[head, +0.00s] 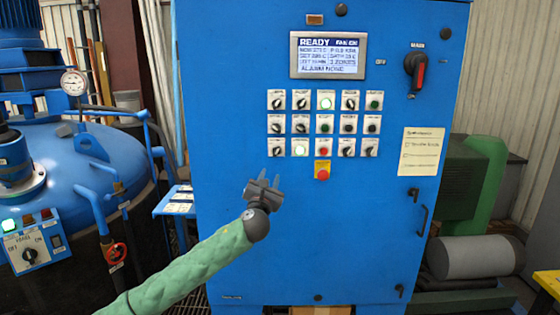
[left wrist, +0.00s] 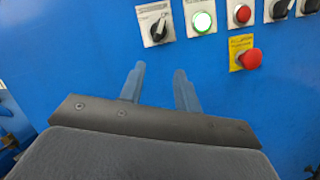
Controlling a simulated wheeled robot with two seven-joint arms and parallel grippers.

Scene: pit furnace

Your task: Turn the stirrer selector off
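The blue control cabinet (head: 230,240) carries three rows of selectors, lamps and buttons. Their labels are too small to read, so I cannot tell which is the stirrer selector. The bottom row's leftmost black selector (head: 277,148) shows in the left wrist view (left wrist: 157,29), its handle slanted. A lit green button or lamp (head: 300,147) sits right of it, also in the left wrist view (left wrist: 202,21). My left gripper (head: 268,180) is open and empty, below this selector and apart from it. Its two fingers (left wrist: 160,82) point up toward the panel. My right gripper is not in view.
A red emergency stop (head: 322,173) on a yellow plate sticks out right of my left gripper. A display (head: 327,55) reads READY above the rows. A main switch (head: 416,71) is at upper right. A blue furnace vessel (head: 60,190) stands at left.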

